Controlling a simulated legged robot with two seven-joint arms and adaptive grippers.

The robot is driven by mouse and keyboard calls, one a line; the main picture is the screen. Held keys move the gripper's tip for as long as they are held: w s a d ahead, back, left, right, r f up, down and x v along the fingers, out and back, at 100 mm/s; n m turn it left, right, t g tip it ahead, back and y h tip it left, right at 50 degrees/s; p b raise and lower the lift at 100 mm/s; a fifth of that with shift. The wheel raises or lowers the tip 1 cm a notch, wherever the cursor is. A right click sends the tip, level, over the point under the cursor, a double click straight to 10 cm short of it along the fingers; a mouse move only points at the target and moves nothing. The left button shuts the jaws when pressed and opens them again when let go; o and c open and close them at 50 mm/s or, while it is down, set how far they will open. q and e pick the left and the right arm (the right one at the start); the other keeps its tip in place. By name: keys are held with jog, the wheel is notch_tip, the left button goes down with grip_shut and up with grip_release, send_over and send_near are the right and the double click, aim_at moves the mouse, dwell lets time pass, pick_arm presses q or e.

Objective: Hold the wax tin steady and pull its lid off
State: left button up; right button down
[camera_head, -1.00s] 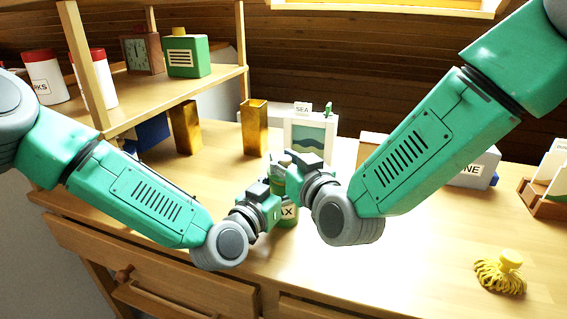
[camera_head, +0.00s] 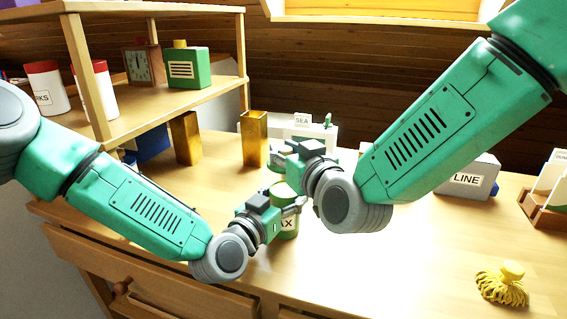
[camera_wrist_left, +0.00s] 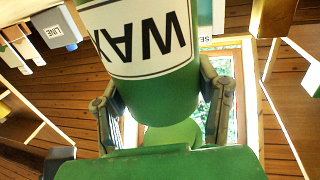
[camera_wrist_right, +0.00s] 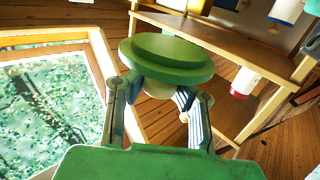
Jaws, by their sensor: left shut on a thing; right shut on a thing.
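The green wax tin (camera_head: 286,225) stands upright on the desk, its label partly covered by my left gripper (camera_head: 287,206). That gripper is shut around the tin's side; the tin's inverted label fills the top of the left wrist view (camera_wrist_left: 145,40). My right gripper (camera_head: 282,159) is shut above the tin. In the right wrist view, it holds the round green lid (camera_wrist_right: 165,58) between its fingers. The lid is off the tin, with a gap between them. In the head view the lid is mostly hidden by the right gripper.
A grey box marked LINE (camera_head: 465,183) and a card holder (camera_head: 545,208) are at right. A yellow tassel-like brush (camera_head: 502,285) lies front right. The front middle desk is clear.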

jog(key=shift+r, duration=0.25)
pick_arm(q)
jog(key=o, duration=1.8)
jog(key=shift+c, duration=0.2)
